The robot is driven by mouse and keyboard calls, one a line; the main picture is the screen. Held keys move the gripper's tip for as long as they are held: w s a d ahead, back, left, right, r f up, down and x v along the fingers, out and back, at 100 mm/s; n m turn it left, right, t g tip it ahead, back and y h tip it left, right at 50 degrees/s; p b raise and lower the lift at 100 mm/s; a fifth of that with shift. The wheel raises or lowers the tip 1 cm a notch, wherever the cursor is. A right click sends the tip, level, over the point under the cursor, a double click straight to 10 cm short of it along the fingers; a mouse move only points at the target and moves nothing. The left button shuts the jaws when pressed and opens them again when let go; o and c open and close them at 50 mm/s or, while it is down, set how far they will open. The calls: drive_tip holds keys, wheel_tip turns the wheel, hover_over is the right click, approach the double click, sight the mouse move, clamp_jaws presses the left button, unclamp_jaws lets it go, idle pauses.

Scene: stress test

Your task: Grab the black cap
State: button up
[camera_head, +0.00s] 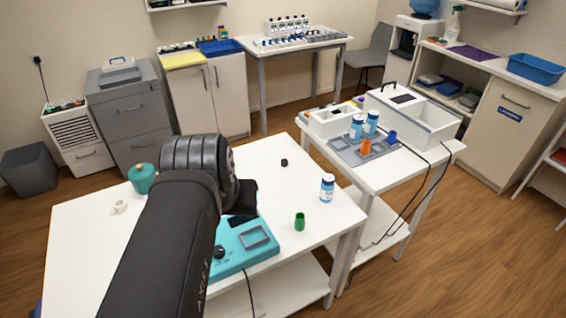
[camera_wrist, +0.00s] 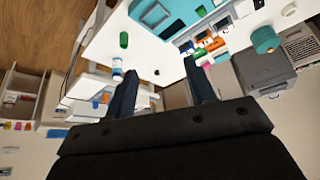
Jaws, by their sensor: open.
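The small black cap (camera_head: 284,162) lies on the white table (camera_head: 80,240), towards its far side, in the head view. In the wrist view the black cap (camera_wrist: 157,72) shows as a small dark dot between my two fingers, some way beyond them. My gripper (camera_wrist: 160,64) is open, and nothing is between its fingers. In the head view my arm hides most of my gripper (camera_head: 243,202); it is above the table, left of and nearer than the cap.
A teal device (camera_head: 235,255) lies under my arm. A teal pot (camera_head: 142,178) and white cup (camera_head: 120,207) stand at left. The tabletop around the cap is clear.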

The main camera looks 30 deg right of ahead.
drive_tip(key=w+d+r+m, duration=0.1)
drive_tip(key=w+d+r, duration=0.2)
drive_tip(key=w+d, duration=0.3)
drive_tip(key=m+g+h, duration=0.1)
drive_tip(key=m+g, duration=0.1)
drive_tip(key=m, duration=0.2)
hover_over(284, 161)
drive_tip(key=s+a, duration=0.2)
drive_tip(key=f, duration=2.6)
drive_tip(key=shift+a, duration=0.2)
drive_tip(key=shift+x, duration=3.2)
drive_tip(key=shift+w+d, duration=0.1)
drive_tip(key=shift+w, duration=0.1)
drive_tip(key=c, duration=1.1)
